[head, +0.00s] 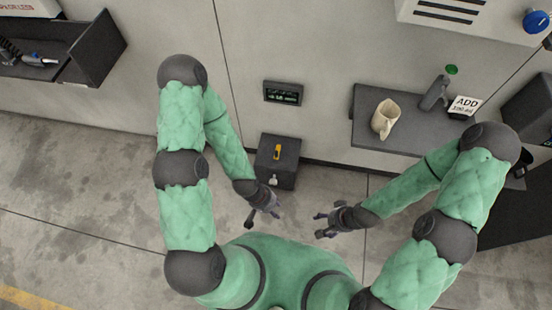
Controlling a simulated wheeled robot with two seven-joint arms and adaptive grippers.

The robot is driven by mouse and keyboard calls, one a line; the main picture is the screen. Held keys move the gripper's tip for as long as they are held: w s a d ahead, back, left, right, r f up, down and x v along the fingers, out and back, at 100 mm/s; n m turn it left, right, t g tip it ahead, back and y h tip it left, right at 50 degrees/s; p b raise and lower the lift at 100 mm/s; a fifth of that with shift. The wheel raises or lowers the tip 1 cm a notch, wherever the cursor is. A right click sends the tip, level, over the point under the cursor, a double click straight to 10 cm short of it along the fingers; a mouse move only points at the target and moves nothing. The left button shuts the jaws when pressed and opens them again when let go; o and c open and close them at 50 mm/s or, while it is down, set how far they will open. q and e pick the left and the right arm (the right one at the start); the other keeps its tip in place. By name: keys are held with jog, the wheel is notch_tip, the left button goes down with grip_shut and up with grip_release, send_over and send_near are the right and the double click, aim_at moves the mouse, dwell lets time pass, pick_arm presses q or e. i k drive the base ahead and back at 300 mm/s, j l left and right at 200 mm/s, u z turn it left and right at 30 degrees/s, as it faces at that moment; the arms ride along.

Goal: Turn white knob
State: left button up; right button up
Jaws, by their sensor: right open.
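I cannot make out a white knob for certain. A small pale spot (272,181) shows on the front of a dark box (286,166) low against the wall, too small to identify. A yellow piece (277,152) is on the box's top. My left gripper (264,217) is just in front of the box, with its fingers spread and nothing seen between them. My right gripper (319,225) is to the right, over the floor, open and empty.
A small display (283,93) is on the wall. A blue knob (537,21) is on a white unit (490,14).

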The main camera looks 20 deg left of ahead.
aim_at(273, 181)
jog(key=k+l+u, duration=0.1)
jog(key=u, duration=0.55)
jog(key=j+z, duration=0.1)
jog(key=z, duration=0.35)
jog(key=i+j+z, duration=0.1)
jog(key=z, duration=0.4)
jog(key=j+z, duration=0.15)
jog(key=z, duration=0.3)
jog(key=j+z, duration=0.15)
jog(key=z, duration=0.35)
jog(key=j+z, duration=0.15)
jog(key=j, duration=0.25)
jog(key=k+j+z, duration=0.15)
jog(key=j, duration=0.25)
jog(key=k+j+z, duration=0.15)
jog(key=j, duration=0.2)
jog(key=k+j+z, duration=0.2)
jog(key=j, duration=0.2)
jog(key=j+z, duration=0.15)
jog(key=j, duration=0.2)
jog(key=k+j+z, duration=0.15)
jog(key=j, duration=0.2)
jog(key=k+j, duration=0.25)
